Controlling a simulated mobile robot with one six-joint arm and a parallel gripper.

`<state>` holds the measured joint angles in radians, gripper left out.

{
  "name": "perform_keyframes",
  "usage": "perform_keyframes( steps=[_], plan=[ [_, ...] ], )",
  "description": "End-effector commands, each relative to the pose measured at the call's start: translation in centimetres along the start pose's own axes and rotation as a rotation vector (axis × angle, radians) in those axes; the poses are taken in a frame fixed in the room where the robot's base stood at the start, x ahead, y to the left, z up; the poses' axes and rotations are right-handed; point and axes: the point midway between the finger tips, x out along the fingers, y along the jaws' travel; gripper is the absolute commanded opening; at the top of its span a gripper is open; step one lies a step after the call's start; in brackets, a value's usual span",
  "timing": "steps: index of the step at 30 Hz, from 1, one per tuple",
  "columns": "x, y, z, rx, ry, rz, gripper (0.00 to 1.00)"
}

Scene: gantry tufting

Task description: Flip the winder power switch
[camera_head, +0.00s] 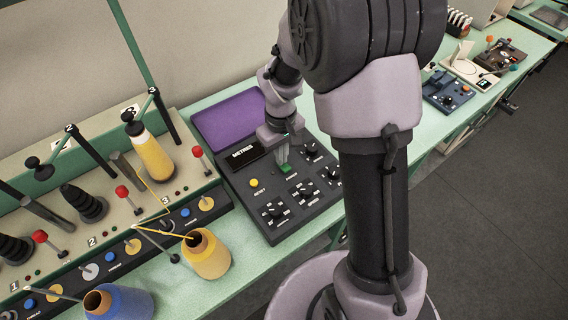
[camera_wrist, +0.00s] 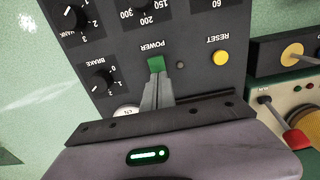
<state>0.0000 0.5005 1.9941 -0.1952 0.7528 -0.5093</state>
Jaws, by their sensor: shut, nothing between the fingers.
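The winder control box (camera_head: 312,211) is a dark panel on the green bench. Its green power switch (camera_head: 286,168) sits near the middle of the panel. In the wrist view the switch (camera_wrist: 155,63) lies just below the upside-down POWER label. My gripper (camera_head: 283,157) points down at the switch, shut and empty. In the wrist view its fingertips (camera_wrist: 156,80) meet the near edge of the switch and hide part of it. I cannot tell whether they touch it or which way it is set.
A yellow RESET button (camera_head: 254,183) and several black knobs (camera_head: 305,188) surround the switch. A METRES display (camera_head: 244,153) and purple pad (camera_head: 228,118) lie behind. Left stand a yarn rack with a yellow cone (camera_head: 153,157), plus orange (camera_head: 208,256) and blue (camera_head: 122,302) cones.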

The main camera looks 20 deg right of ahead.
Motion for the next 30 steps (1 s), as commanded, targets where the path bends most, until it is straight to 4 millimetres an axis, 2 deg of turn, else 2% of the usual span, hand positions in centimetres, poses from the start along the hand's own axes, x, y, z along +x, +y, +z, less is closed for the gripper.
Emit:
perform_keyframes(
  steps=[6,18,30],
  plan=[
    [-2.7,0.0,0.0,0.000,0.001,0.000,0.00],
    [-7.0,0.0,0.0,0.000,0.001,0.000,0.00],
    [-6.8,0.0,0.0,0.001,0.001,0.000,0.00]
  ],
)
